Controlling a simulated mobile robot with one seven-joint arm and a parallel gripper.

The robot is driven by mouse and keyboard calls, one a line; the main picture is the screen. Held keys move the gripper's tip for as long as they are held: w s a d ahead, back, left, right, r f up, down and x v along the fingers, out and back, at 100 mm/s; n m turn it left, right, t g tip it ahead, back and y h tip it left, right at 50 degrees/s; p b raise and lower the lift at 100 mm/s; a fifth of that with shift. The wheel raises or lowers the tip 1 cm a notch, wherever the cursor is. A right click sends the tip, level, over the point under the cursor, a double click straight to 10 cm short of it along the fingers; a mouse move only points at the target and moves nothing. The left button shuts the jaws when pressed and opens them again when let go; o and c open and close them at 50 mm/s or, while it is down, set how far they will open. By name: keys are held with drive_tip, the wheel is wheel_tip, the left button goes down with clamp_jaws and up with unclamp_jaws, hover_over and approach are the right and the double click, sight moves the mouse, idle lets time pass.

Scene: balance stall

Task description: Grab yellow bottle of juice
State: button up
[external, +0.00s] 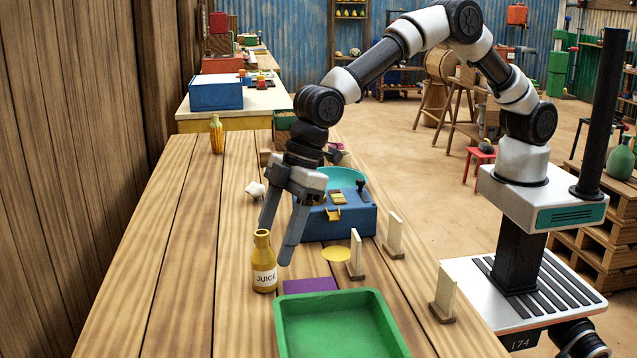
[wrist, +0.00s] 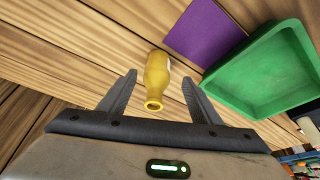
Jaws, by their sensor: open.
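The yellow juice bottle (external: 264,264) stands upright on the wooden table in the external view, its label reading JUICE. My gripper (external: 276,244) is open and points down just behind and above the bottle. In the wrist view, the bottle (wrist: 157,78) shows between and beyond the two spread fingers of my gripper (wrist: 158,85), with its open neck toward the gripper. No contact between the fingers and the bottle can be made out.
A green tray (external: 338,296) lies right of the bottle, with a purple square (external: 311,285) beside it. A blue balance scale (external: 345,218) with a turquoise pan stands behind. Small upright wooden boards (external: 395,235) line the right. The table left of the bottle is clear.

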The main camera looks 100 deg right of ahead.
sight(264, 269)
drive_tip(key=shift+b+x, duration=0.45)
drive_tip(key=shift+x, duration=2.7)
drive_tip(key=shift+w+d, duration=0.1)
drive_tip(key=shift+d, duration=0.1)
